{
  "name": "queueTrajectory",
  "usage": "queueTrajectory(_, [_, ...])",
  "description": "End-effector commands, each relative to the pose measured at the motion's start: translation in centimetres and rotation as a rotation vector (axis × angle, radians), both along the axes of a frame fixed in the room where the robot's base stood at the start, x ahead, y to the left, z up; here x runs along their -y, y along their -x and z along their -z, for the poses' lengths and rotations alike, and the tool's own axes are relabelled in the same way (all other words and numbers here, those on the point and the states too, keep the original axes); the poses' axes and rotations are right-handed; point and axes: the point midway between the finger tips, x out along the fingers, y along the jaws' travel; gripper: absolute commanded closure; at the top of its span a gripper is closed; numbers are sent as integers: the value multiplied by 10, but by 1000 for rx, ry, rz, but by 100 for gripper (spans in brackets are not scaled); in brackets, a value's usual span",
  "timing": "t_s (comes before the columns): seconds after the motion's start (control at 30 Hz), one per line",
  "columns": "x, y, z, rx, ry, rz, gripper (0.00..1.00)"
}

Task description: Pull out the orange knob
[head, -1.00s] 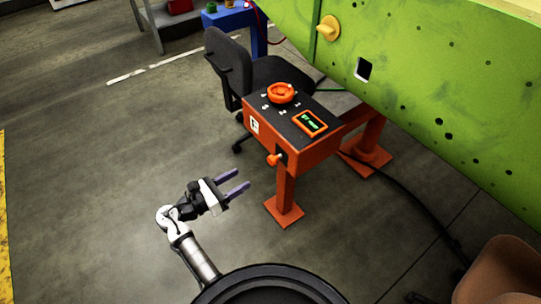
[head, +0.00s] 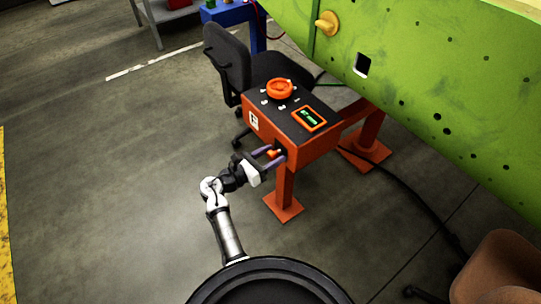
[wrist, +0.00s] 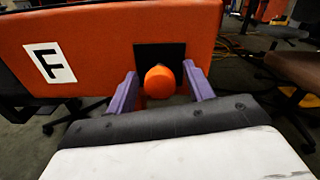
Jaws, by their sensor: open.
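The orange knob (wrist: 160,82) is a round ball in front of a black square plate (wrist: 146,55) on the front of the orange control box (wrist: 100,35). In the head view the knob (head: 273,154) is partly hidden by my gripper (head: 274,153). My gripper (wrist: 158,88) is open, with one purple finger on each side of the knob.
A black office chair (head: 245,65) stands behind the box. A large green wing panel (head: 430,80) fills the right. The floor at left is clear.

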Motion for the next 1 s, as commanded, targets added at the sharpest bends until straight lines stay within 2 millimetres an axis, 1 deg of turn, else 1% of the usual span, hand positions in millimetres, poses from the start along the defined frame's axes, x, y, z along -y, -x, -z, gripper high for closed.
queueTrajectory(0.07, [0, 0, 0, 0, 0, 0, 48])
queueTrajectory(0.1, [0, 0, 0, 0, 0, 0, 50])
queueTrajectory(0.4, [0, 0, 0, 0, 0, 0, 90])
queueTrajectory(0.5, [0, 0, 0, 0, 0, 0, 100])
queueTrajectory(0.67, [-2, 1, -1, 0, 0, -1, 100])
queueTrajectory(0.83, [-16, 11, -4, -2, 0, -2, 100])
queueTrajectory(0.9, [-23, 16, -4, -3, 0, -4, 100])
queueTrajectory(1.0, [-29, 21, -1, -2, 0, -2, 100])
